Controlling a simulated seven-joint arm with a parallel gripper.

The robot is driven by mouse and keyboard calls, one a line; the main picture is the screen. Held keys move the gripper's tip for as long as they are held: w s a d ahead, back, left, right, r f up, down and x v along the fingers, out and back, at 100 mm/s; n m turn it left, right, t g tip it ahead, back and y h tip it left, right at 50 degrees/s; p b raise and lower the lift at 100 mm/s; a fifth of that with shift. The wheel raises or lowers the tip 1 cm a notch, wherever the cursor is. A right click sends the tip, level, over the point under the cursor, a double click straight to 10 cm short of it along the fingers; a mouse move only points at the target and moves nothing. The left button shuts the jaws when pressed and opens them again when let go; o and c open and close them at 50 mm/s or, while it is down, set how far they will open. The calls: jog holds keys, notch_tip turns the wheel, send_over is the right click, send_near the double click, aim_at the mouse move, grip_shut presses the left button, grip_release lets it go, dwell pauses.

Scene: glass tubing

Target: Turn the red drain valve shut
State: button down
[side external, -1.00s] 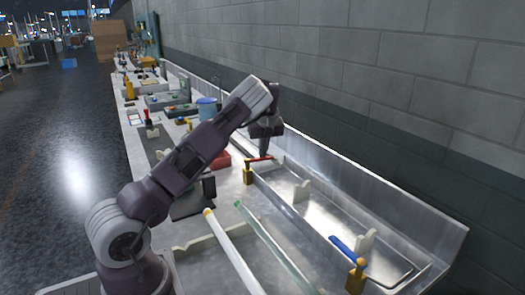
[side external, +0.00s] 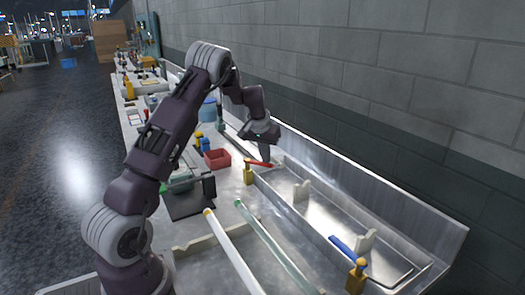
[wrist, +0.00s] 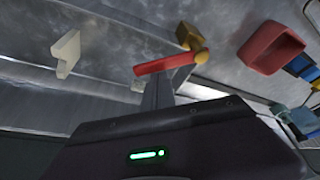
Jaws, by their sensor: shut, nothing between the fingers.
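My gripper (side external: 265,152) is shut and empty, pointing down beside the free end of the red handle. The fingers (wrist: 157,90) overlap the handle's edge in the wrist view; I cannot tell whether they touch it.
The trough (side external: 320,220) holds pale supports (side external: 301,191) and a blue-handled brass valve (side external: 356,276) at its near end. A red bin (side external: 217,158) stands left of the red valve. Glass tubes (side external: 270,245) lie in front. The metal backsplash (side external: 380,195) rises behind the trough.

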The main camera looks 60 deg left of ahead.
aim_at(264, 165)
jog(key=m, duration=0.1)
jog(key=s+d+m+h, duration=0.1)
jog(key=m, duration=0.1)
jog(key=s+m, duration=0.1)
jog(key=m, duration=0.1)
jog(key=shift+s+d+t+h, duration=0.25)
jog(key=shift+d+t+h, duration=0.05)
jog(key=shift+d+t, duration=0.1)
jog(key=shift+s+d+m, duration=0.1)
jog(key=shift+s+m, duration=0.15)
jog(key=shift+m, duration=0.05)
jog(key=shift+s, duration=0.15)
